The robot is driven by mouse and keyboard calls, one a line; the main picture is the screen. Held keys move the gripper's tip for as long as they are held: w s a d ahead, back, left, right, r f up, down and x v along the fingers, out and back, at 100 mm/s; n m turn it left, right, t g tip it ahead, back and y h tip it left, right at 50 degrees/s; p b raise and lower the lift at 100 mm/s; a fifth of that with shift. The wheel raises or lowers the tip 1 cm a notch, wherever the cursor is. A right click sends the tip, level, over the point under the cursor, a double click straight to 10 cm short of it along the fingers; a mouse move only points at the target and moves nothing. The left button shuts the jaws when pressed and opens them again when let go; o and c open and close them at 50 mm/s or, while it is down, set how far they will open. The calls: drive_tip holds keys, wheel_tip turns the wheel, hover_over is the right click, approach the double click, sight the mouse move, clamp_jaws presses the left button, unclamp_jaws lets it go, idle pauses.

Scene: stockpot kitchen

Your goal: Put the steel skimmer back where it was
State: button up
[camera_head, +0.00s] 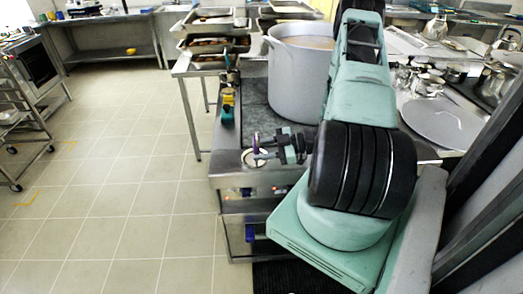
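A large steel stockpot (295,82) stands on the dark cooktop (256,112), left of my teal arm. My gripper (268,147) seems to be the small dark and teal end near the cooktop's front edge, partly behind my arm's black-ringed joint. A small purple upright piece (257,144) is right at its left tip, above a pale round spot (256,155). I cannot tell whether the gripper holds it, or whether it is part of the steel skimmer. I cannot make out the skimmer with certainty; my arm hides part of the cooktop and counter.
Small yellow and teal items (228,101) line the cooktop's left edge. Trays of food (213,45) stand on a table behind. A large round lid (444,123) and several small steel vessels (420,78) lie at right. The tiled floor (120,170) at left is open.

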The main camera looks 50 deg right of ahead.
drive_tip(key=b+v, duration=0.5)
drive_tip(key=v, duration=0.7)
drive_tip(key=w+a+r+g+h, duration=0.1)
drive_tip(key=w+a+r+h, duration=0.15)
drive_tip(key=w, duration=0.65)
drive_tip(key=w+a+r+g+h, duration=0.1)
drive_tip(key=w+a+h, duration=0.15)
drive_tip(key=w, duration=0.75)
drive_tip(key=w+a+r+m+g+h, duration=0.1)
drive_tip(key=w+a+r, duration=0.15)
drive_tip(key=a, duration=0.45)
drive_tip(key=w+a+r+g+h, duration=0.1)
drive_tip(key=w+a+r, duration=0.1)
drive_tip(key=w+a, duration=0.3)
drive_tip(key=s+a+r+m+g+h, duration=0.15)
drive_tip(key=s+a, duration=0.25)
drive_tip(key=a, duration=0.5)
drive_tip(key=s+a+r+g+y, duration=0.1)
drive_tip(key=s+a+r+g, duration=0.1)
drive_tip(key=s+a, duration=0.45)
drive_tip(key=s+a+r+g, duration=0.1)
drive_tip(key=s+a+g, duration=0.1)
drive_tip(key=s+a, duration=0.4)
drive_tip(key=s+a+r+g, duration=0.1)
drive_tip(key=s+a+g, duration=0.2)
drive_tip(key=s+a, duration=0.4)
drive_tip(key=s+h, duration=0.1)
drive_tip(key=s, duration=0.7)
drive_tip(key=shift+a+r+m, duration=0.3)
drive_tip(key=shift+r+m, duration=0.05)
